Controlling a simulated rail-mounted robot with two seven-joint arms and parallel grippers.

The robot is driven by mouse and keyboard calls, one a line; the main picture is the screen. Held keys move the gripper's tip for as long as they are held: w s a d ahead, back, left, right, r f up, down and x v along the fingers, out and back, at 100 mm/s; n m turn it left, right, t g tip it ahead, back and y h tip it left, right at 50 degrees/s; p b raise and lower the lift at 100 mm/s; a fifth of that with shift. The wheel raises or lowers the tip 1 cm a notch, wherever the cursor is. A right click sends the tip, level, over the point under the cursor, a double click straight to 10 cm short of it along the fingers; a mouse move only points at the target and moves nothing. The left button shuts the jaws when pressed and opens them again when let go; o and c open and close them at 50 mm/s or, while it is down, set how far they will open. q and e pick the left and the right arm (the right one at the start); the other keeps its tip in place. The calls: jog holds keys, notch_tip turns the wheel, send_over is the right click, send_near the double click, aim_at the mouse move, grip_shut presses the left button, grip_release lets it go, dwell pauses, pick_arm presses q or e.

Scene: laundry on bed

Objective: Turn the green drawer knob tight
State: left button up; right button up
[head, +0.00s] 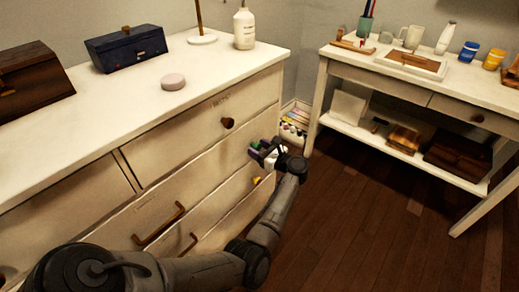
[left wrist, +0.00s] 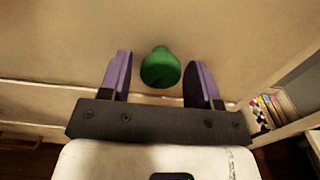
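The green drawer knob (left wrist: 160,68) is on the cream dresser front in the left wrist view. The fingers stand apart, open around the knob. In the head view my left gripper (head: 264,153) is at the right part of the dresser's middle drawer, and a bit of the green knob (head: 256,144) shows there, mostly covered. My right gripper is in neither view.
A brown knob (head: 228,123) is on the drawer above and a yellow knob (head: 256,181) on the one below. Brown bar handles (head: 158,226) are to the left. The wooden floor (head: 355,215) is clear.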

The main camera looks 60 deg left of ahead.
pick_arm(q)
jog(key=c, duration=0.7)
jog(key=shift+c, duration=0.2)
